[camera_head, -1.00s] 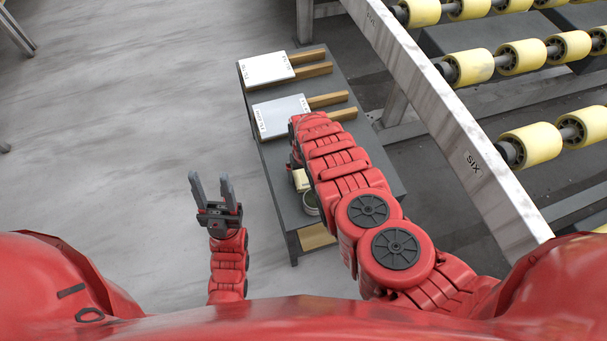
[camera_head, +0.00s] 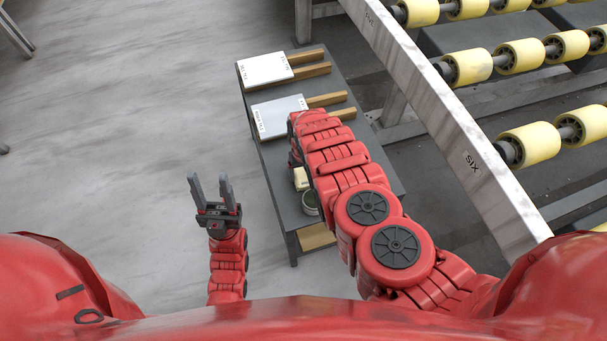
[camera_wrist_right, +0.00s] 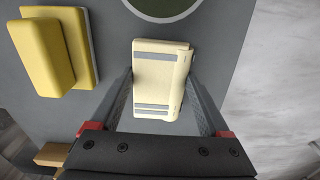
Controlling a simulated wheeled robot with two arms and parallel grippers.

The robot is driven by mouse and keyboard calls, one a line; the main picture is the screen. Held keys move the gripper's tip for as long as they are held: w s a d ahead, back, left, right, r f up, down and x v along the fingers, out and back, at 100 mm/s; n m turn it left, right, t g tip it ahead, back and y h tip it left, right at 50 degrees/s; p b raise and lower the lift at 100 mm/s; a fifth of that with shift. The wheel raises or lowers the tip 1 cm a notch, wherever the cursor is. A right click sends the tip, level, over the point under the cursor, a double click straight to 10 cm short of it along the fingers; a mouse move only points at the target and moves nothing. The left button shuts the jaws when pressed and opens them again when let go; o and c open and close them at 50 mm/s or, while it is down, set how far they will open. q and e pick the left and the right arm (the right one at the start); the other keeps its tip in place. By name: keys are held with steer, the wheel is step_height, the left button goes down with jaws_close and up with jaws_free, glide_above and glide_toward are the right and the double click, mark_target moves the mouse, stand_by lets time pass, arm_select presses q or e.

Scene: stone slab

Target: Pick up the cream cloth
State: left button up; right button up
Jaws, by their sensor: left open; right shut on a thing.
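The cream cloth (camera_wrist_right: 158,85) is a folded piece with grey stripes, over the grey table top in the right wrist view. My right gripper (camera_wrist_right: 160,76) has one finger on each side of it and is shut on it. Whether the cloth is clear of the table cannot be told. In the head view a small part of the cloth (camera_head: 301,178) shows beside my right arm, which hides most of the right gripper. My left gripper (camera_head: 212,190) is open and empty, over the floor left of the table.
The grey table (camera_head: 282,205) also holds two white slabs (camera_head: 266,69) (camera_head: 280,116) with wooden bars and a round container (camera_head: 310,203). Yellow blocks (camera_wrist_right: 55,50) lie near the cloth. A marbled beam (camera_head: 440,110) and yellow rollers (camera_head: 530,145) stand at right.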

mark_target(304, 175)
step_height(304, 175, up, 9)
steer(key=shift+r, duration=0.1)
stand_by(0.4)
